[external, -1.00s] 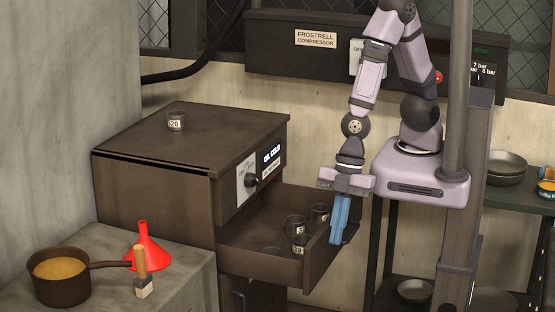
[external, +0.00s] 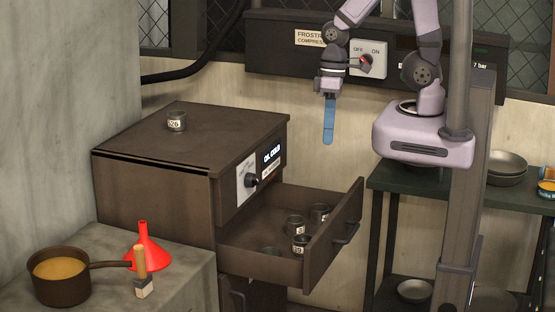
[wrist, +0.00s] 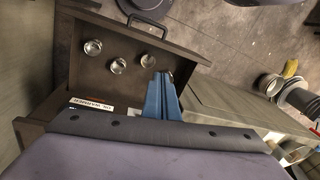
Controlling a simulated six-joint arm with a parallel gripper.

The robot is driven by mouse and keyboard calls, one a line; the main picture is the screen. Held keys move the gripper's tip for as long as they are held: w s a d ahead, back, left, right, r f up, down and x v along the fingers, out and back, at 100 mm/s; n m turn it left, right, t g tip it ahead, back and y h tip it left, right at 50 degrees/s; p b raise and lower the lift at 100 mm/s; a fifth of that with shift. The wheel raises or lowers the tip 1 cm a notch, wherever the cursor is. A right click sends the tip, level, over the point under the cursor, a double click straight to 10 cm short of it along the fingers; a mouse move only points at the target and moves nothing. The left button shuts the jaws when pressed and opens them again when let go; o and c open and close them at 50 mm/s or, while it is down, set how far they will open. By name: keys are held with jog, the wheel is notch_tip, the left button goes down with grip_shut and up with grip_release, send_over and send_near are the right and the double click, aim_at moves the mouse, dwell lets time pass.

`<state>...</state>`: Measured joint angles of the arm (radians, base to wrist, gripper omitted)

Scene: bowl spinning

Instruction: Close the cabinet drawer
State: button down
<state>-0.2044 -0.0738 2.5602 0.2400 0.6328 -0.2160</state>
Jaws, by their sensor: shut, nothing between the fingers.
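The brown cabinet (external: 165,190) stands left of centre in the external view. Its drawer (external: 333,240) is pulled out to the right, with a dark bar handle (external: 346,233) on its front. Several small metal cups (external: 294,226) stand inside the drawer. In the wrist view the drawer (wrist: 112,75) shows open with cups in it and its handle (wrist: 147,13) at the far end. My gripper (external: 328,140) has blue fingers, shut and empty, pointing down. It is in the air above the drawer, clear of it. The fingers also show in the wrist view (wrist: 162,78).
A metal cup (external: 177,121) stands on the cabinet top. A dark green shelf (external: 440,190) with bowls (external: 507,165) stands right. A switch panel (external: 368,58) is behind my arm.

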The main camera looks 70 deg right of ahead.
jog(key=d+r+m+h+p, duration=0.1)
jog(key=d+r+m, duration=0.1)
jog(key=d, duration=0.6)
jog(key=s+a+f+n+h+b, duration=0.1)
jog(key=a+f+n+h+b, duration=0.15)
jog(key=a+f+n, duration=0.8)
jog(key=s+a+n+h+b, duration=0.25)
jog(key=a+n, duration=0.25)
jog(key=n, duration=1.2)
jog(key=s+a+f+n+t+b, duration=0.25)
jog(key=s+a+f+n, duration=0.35)
jog(key=n, duration=0.8)
jog(key=s+a+f+n+t+b, duration=0.25)
jog(key=s+a+f+n, duration=0.3)
jog(key=n, duration=0.75)
jog(key=p, duration=0.4)
send_near(321, 270)
notch_tip(321, 270, down, 3)
jog(key=d, duration=0.1)
jog(key=shift+w+d+f+t, duration=0.1)
jog(key=shift+w+f+t, duration=0.1)
jog(key=shift+w, duration=0.15)
jog(key=shift+w+d+f+t, duration=0.1)
jog(key=shift+w+t, duration=0.1)
jog(key=shift+w, duration=0.15)
